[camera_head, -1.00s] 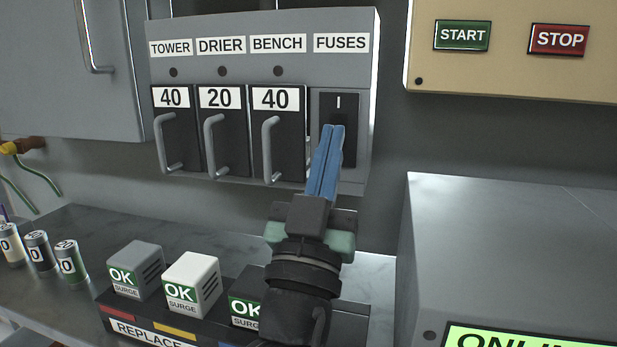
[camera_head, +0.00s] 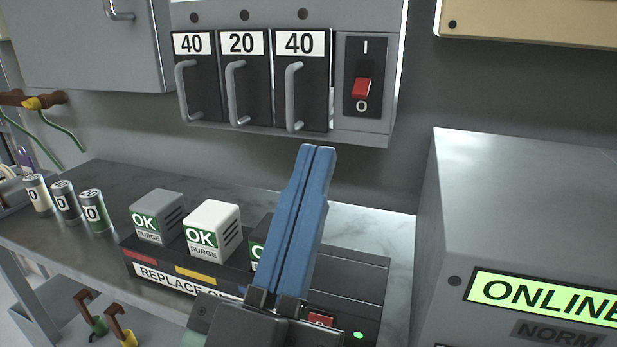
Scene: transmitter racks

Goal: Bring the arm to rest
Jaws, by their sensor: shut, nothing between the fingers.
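My gripper (camera_head: 318,150) has blue fingers pressed together, with nothing between them. It points up and away over the bench, in front of the surge block rack and below the fuse panel (camera_head: 215,20). Its fingertips are apart from the panel in the picture. The fuse switch (camera_head: 361,88) has its red rocker at the lower end, by the O mark. My gripper hides part of the rack and of the right surge block (camera_head: 258,243).
The rack (camera_head: 350,262) holds a grey block (camera_head: 157,215) and a white block (camera_head: 212,230). Several fuse cylinders (camera_head: 66,202) stand at the bench's left. A grey cabinet with an ONLINE sign (camera_head: 545,298) stands close on the right. Panel handles (camera_head: 292,98) stick out above.

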